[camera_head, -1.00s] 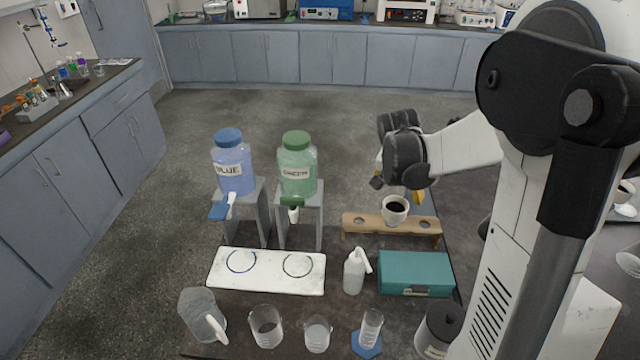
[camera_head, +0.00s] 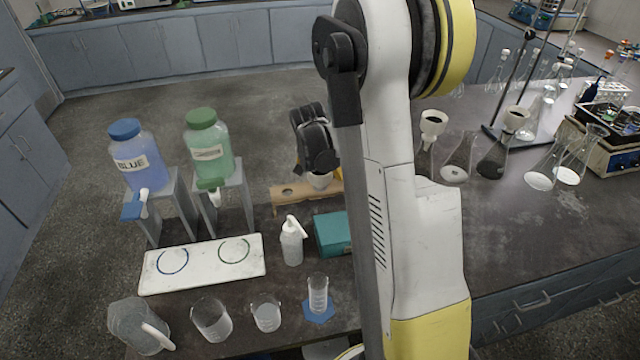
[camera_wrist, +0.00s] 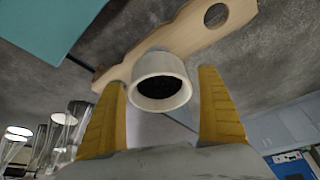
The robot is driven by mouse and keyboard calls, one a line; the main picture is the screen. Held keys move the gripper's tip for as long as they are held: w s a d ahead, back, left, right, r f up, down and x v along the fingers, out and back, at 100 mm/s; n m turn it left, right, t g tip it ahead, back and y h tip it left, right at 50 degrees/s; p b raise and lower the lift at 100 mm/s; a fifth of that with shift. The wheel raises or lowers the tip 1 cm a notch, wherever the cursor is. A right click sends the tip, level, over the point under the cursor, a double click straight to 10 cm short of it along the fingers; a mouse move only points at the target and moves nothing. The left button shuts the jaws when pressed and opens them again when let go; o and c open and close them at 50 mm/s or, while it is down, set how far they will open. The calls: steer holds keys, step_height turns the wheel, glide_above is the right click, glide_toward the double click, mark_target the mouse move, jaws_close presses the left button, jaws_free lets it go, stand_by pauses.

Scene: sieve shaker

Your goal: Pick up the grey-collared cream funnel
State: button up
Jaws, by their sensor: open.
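A cream funnel (camera_head: 320,181) sits in the wooden rack, partly hidden behind my gripper (camera_head: 318,174) in the head view. In the wrist view the funnel (camera_wrist: 160,78) shows its wide mouth and dark inside, between the two yellow fingers of my open gripper (camera_wrist: 165,84). A gap shows on each side of it; I cannot tell whether a finger touches.
The wooden rack (camera_head: 290,194) has an empty hole beside the funnel. A teal box (camera_head: 333,234) and a wash bottle (camera_head: 292,243) stand in front. Blue (camera_head: 138,158) and green (camera_head: 209,150) jugs on stands are at left. Several flasks crowd the right bench.

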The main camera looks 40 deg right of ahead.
steer(key=shift+r, duration=0.1)
steer(key=c, duration=1.4)
steer(key=shift+r, duration=0.1)
